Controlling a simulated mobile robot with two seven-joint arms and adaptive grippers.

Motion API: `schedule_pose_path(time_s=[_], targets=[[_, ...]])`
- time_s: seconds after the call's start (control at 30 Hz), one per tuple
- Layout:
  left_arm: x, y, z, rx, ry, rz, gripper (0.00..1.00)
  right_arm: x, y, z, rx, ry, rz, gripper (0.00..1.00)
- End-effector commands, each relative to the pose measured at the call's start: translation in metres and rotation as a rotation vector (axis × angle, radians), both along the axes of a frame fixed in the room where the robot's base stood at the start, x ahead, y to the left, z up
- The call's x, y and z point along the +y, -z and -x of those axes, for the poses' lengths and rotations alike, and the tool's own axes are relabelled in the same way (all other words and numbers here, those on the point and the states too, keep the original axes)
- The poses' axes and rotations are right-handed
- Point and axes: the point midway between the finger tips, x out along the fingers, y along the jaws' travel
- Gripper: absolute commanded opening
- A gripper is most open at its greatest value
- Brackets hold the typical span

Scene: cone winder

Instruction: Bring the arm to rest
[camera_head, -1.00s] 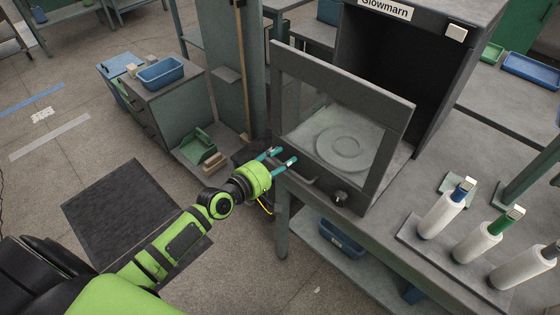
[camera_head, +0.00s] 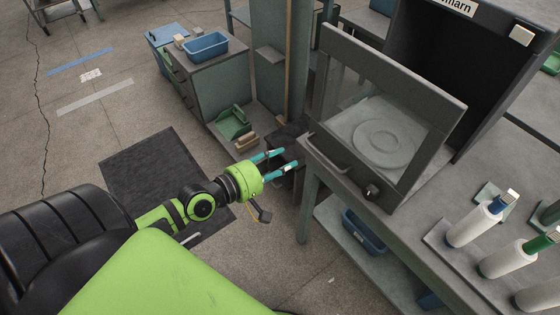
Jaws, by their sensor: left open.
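My left gripper (camera_head: 284,160) is open and empty, with its two teal fingers pointing right. A round disc (camera_head: 381,142) shows through the glass. My right gripper is not in view.
Cones of white yarn (camera_head: 474,222) stand on a board at the right. A blue bin (camera_head: 362,232) sits on the shelf under the table. A grey cabinet with a blue tray (camera_head: 206,46) stands behind my gripper. A black mat (camera_head: 165,175) lies on open floor at the left.

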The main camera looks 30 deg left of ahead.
Motion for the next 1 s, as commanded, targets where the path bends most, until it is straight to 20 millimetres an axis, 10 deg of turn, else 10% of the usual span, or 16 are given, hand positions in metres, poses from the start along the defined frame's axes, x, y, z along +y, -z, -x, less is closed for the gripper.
schedule_pose_path(time_s=[0.57, 0.77, 1.0], targets=[[0.006, 0.015, 0.0, 0.013, -0.012, -0.039, 0.43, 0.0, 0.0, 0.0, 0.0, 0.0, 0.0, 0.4], [0.039, 0.118, 0.015, 0.135, -0.041, -0.326, 0.43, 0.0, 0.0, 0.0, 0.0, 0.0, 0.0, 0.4], [0.055, 0.282, 0.095, 0.39, 0.131, -0.793, 0.43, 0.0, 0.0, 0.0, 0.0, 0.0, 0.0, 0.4]])
